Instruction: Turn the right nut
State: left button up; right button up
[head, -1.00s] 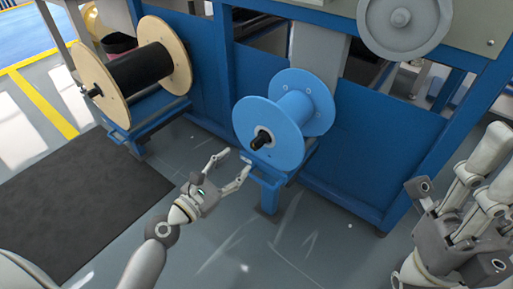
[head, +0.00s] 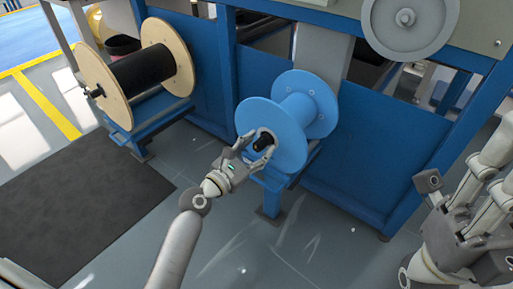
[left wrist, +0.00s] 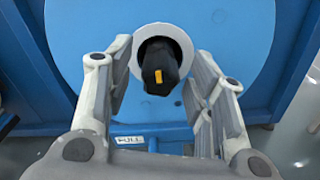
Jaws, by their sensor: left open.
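The right nut (head: 264,141) is a dark nut at the hub of the blue spool (head: 288,148). In the left wrist view the nut (left wrist: 158,66) shows a yellow mark on its end and a pale ring behind it. My left gripper (head: 260,146) is open, with one finger on each side of the nut. In the left wrist view, the left gripper's fingers (left wrist: 160,74) stand apart with a gap to the nut on both sides. My right gripper (head: 496,165) is at the right edge, partly cut off, far from the spool.
A wooden spool with black cable (head: 143,71) stands on a blue stand at the left. The blue machine frame (head: 375,150) is behind the blue spool. A grey wheel (head: 405,17) is above right. A dark mat (head: 95,205) lies on the floor.

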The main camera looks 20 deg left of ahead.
pick_arm(q)
jog(key=c, duration=1)
